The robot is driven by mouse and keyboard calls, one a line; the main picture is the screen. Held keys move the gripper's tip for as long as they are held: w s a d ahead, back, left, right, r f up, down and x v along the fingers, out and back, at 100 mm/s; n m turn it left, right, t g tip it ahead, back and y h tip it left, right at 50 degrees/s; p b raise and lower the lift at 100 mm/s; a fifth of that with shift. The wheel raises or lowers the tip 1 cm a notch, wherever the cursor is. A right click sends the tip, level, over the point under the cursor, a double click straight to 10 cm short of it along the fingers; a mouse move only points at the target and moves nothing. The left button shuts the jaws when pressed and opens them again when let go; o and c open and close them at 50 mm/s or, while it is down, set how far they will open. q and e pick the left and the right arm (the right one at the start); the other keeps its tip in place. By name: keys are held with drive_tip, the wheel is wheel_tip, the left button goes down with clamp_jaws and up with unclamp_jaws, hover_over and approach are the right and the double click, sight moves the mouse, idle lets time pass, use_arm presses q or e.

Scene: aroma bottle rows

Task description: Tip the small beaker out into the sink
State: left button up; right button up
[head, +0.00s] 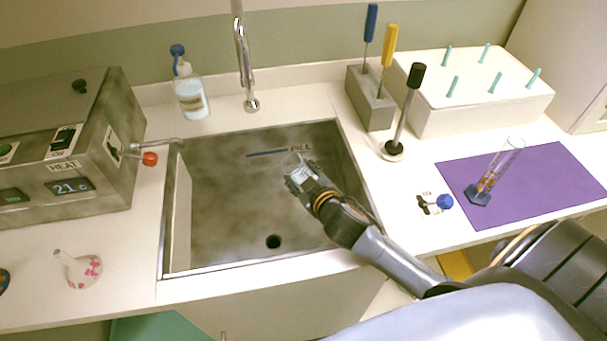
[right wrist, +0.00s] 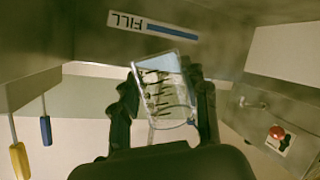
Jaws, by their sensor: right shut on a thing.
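The small beaker (head: 296,169) is clear glass with markings, held over the sink (head: 215,220) basin. My right gripper (head: 311,184) is shut on it, reaching in from the right above the middle of the basin. In the right wrist view the beaker (right wrist: 165,92) sits between the two dark fingers (right wrist: 166,105) and looks tilted; that view is upside down, with the FILL label inverted. My left gripper is not in view.
The faucet (head: 243,60) stands behind the sink. At right are a tool block (head: 371,100), a white pegged box (head: 470,95) and a purple mat (head: 560,180) with a cylinder (head: 497,168).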

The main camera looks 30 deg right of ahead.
sight(288, 175)
drive_tip(key=shift+a+r+n+h, duration=0.6)
drive_tip(key=shift+a+n, duration=0.25)
drive_tip(key=shift+n, duration=0.15)
drive_tip(key=shift+r+n+h, duration=1)
drive_tip(key=shift+n, duration=0.6)
drive_tip(key=shift+a+r+n+t+h+p, duration=0.1)
drive_tip(key=shift+r+n+t+h+p, duration=0.35)
drive_tip(key=shift+n+p, duration=0.25)
drive_tip(key=shift+a+r+n, duration=0.1)
drive_tip(key=shift+a+n, duration=0.2)
drive_tip(key=shift+a+r+n+h+p, duration=0.3)
drive_tip(key=shift+a+n+p, duration=0.1)
drive_tip(key=shift+n, duration=0.1)
drive_tip(key=shift+a+r+n+t, duration=0.15)
drive_tip(key=shift+r+n+t, duration=0.15)
drive_tip(key=shift+n, duration=0.3)
